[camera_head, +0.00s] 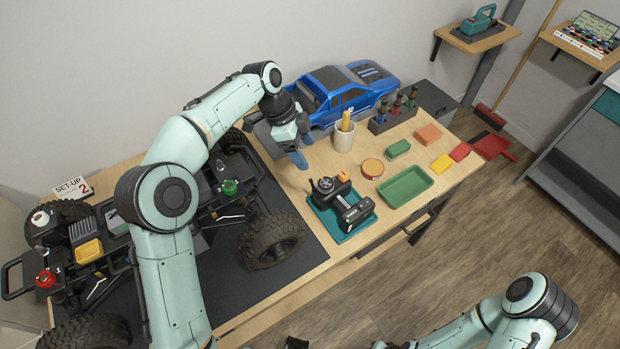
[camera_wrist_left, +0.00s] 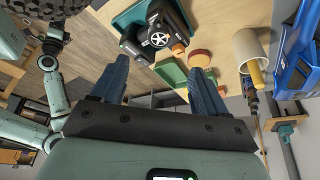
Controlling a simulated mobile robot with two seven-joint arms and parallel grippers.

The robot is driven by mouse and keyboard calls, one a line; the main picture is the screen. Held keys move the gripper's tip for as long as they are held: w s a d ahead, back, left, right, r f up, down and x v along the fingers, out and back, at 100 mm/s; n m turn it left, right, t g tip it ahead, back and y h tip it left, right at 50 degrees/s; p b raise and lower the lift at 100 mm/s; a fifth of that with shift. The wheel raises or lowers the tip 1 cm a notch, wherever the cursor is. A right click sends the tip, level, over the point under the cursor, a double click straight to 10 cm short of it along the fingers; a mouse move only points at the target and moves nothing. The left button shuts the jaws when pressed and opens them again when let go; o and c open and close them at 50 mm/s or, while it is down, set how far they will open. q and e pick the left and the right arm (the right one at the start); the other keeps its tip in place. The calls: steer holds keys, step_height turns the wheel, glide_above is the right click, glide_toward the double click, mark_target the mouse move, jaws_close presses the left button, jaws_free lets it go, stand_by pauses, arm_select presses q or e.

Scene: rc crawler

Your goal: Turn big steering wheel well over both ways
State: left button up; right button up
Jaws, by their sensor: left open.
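The steering wheel (camera_head: 325,184) is a small dark wheel with a light hub on the side of the black radio transmitter (camera_head: 352,212). The transmitter lies in a teal tray (camera_head: 338,234) near the table's front edge. In the left wrist view the wheel (camera_wrist_left: 158,40) shows just beyond and between my fingertips. My left gripper (camera_head: 299,160) is open and empty, its blue fingers pointing down above the table, left of and behind the wheel and apart from it. It also shows in the left wrist view (camera_wrist_left: 159,68).
A large RC crawler chassis (camera_head: 275,240) stands on a dark mat at the left. A white cup (camera_head: 343,137) stands behind the transmitter, near a blue truck body (camera_head: 345,95). A green tray (camera_head: 405,186) and a round orange-topped tin (camera_head: 372,168) lie to the right.

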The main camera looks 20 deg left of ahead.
mark_target(325, 182)
arm_select(q)
steer(key=b+x, duration=0.1)
steer(key=x, duration=1.2)
steer(key=shift+d+f, duration=0.2)
arm_select(e)
steer(key=shift+s+f, duration=0.4)
steer(key=shift+f, duration=0.4)
arm_select(q)
steer(key=c, duration=1.1)
steer(key=shift+o, duration=0.2)
